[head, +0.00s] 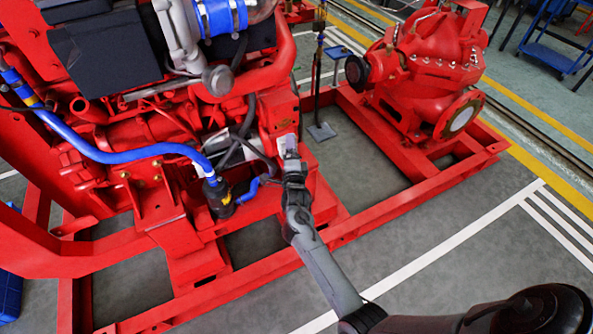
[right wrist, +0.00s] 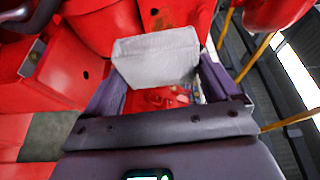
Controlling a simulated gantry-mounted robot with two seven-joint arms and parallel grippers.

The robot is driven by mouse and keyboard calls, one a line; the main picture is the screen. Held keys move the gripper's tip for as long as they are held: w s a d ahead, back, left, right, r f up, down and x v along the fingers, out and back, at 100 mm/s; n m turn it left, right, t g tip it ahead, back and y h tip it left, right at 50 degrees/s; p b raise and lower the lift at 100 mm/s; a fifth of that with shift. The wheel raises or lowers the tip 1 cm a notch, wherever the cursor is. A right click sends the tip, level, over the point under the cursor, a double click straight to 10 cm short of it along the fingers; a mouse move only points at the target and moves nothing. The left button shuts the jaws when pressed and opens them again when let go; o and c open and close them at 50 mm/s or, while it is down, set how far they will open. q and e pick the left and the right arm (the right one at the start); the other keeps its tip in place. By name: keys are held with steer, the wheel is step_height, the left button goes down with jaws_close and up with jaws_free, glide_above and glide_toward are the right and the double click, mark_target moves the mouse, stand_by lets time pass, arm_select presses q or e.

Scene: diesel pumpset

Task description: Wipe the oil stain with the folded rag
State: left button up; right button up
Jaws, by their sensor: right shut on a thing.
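My right gripper (head: 290,158) reaches in from the lower right, up against the red engine side in the head view. It is shut on the folded rag (head: 287,142), a pale grey-white pad. In the right wrist view the rag (right wrist: 157,57) spans the gap between the two fingers of the right gripper (right wrist: 158,78), in front of a red surface (right wrist: 160,15). Small dark and brownish marks show on that surface just above the rag; I cannot tell whether they are the oil stain. The rag hides part of the surface. My left gripper is not in view.
The engine (head: 120,150) has a blue hose (head: 120,153) and dark cables left of my right gripper. A red pump (head: 430,60) stands at right on the red base frame (head: 400,205). Grey floor (head: 450,270) is open in front.

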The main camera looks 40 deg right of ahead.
steer(key=shift+w+d+r+b, duration=0.1)
steer(key=shift+w+r+b, duration=0.25)
steer(key=shift+w+b, duration=0.4)
steer(key=w+b, duration=0.1)
steer(key=w, duration=0.1)
steer(key=w+d+b, duration=0.1)
steer(key=b, duration=0.1)
steer(key=shift+w, duration=0.35)
steer(key=shift+w+d+b, duration=0.15)
steer(key=shift+w+b, duration=0.3)
steer(key=shift+w, duration=0.15)
steer(key=shift+w+r, duration=0.1)
steer(key=shift+w+d+b, duration=0.15)
steer(key=shift+w+b, duration=0.25)
steer(key=shift+d, duration=0.1)
